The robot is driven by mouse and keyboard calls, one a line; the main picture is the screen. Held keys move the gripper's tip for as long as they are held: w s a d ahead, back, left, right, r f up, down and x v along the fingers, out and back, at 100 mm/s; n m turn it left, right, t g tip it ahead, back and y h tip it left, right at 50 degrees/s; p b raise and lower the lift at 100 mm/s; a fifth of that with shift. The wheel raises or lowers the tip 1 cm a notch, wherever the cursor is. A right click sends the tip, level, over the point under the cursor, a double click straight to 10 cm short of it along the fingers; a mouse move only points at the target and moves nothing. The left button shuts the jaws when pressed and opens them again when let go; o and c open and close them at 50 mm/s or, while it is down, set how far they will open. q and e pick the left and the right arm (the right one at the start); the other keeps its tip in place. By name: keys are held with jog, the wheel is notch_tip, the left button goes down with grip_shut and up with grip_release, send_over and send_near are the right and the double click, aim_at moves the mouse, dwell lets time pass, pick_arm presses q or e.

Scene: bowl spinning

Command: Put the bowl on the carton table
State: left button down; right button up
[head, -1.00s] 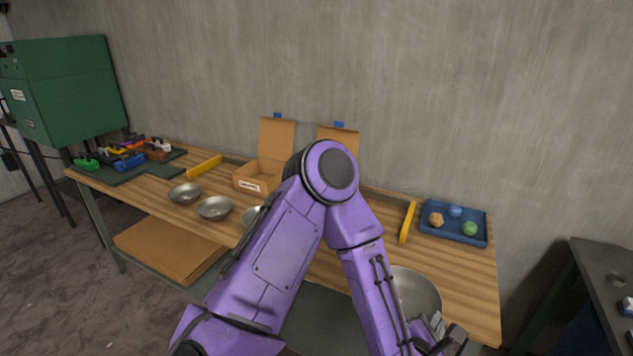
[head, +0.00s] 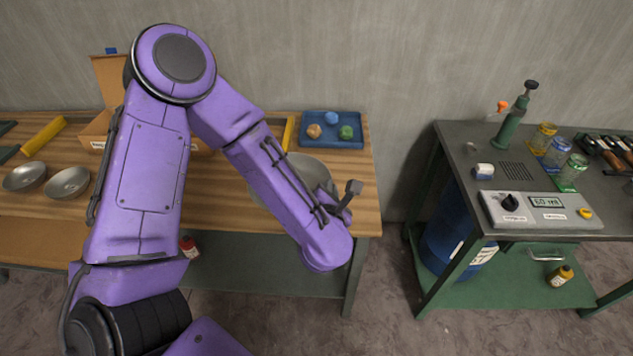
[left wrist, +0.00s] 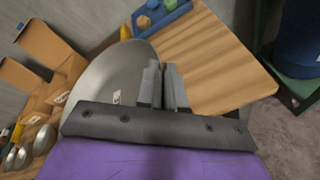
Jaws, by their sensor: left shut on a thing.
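A large metal bowl (head: 312,170) is at the right end of the wooden table (head: 362,200) with the cartons, partly hidden behind my left arm. In the left wrist view the bowl (left wrist: 110,80) fills the left middle, its inside facing the camera. My left gripper (left wrist: 164,75) is shut on the bowl's right rim. In the head view the fingers are mostly hidden by my forearm. I cannot tell whether the bowl touches the tabletop. An open carton (head: 110,85) stands at the left. My right gripper is not in view.
A blue tray (head: 362,140) with small coloured pieces lies behind the bowl. Two small metal bowls (head: 68,182) sit at the left. A grey workbench (head: 455,140) with a control box (head: 540,212) and jars stands right, across a gap.

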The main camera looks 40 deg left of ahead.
pick_arm(q)
jog(key=w+a+f, duration=0.1)
jog(key=w+f, duration=0.1)
jog(key=w+a+f+p, duration=0.1)
jog(key=w+a+f, duration=0.1)
jog(key=w+f, duration=0.1)
jog(key=w+a+f+p, duration=0.1)
jog(key=w+f, duration=0.1)
jog(key=w, duration=0.1)
jog(key=shift+w+a+f, duration=0.1)
jog(key=shift+a+f, duration=0.15)
jog(key=shift+a, duration=0.15)
notch_tip(320, 180, down, 3)
jog(key=shift+r+p, duration=0.15)
jog(key=shift+p, duration=0.15)
jog(key=shift+f, duration=0.3)
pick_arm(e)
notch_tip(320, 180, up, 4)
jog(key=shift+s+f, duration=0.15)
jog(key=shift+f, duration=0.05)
pick_arm(q)
jog(key=shift+f, duration=0.1)
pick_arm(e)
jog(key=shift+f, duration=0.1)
pick_arm(q)
jog(key=c, duration=1.3)
grip_release()
jog(key=shift+o, duration=0.2)
